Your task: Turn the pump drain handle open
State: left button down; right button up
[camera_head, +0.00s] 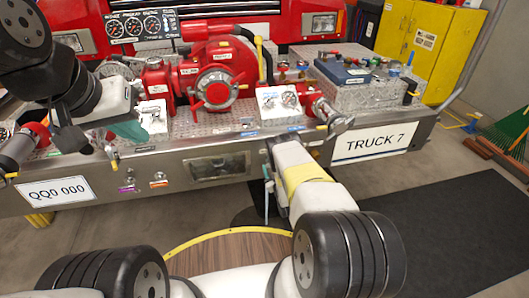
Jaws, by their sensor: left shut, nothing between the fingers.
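My left gripper (70,138) is at the upper left, pointing down over the left part of the truck's bumper. Its dark fingers are shut and empty. A small lever with a yellow tip (112,157) hangs on the bumper front, right of and slightly below this gripper, apart from it. Other yellow-tipped levers show at the bumper's left end (10,176) and by the right outlet (321,128). I cannot read which one is the drain handle. My right arm reaches up from the bottom to the bumper front; its gripper is mostly hidden and its jaws are unclear.
The red pump (218,85) stands on the metal bumper (230,135), with gauges (136,24) behind. A control box (342,70) and bottles are at the right. A yellow cabinet (430,40) stands behind. A dark mat (440,235) lies on clear floor at right.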

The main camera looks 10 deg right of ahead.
jog(key=o, duration=1.4)
jog(key=shift+c, duration=0.2)
jog(key=shift+s, duration=0.1)
jog(key=s, duration=0.7)
jog(key=shift+s+d, duration=0.15)
jog(key=shift+s, duration=0.15)
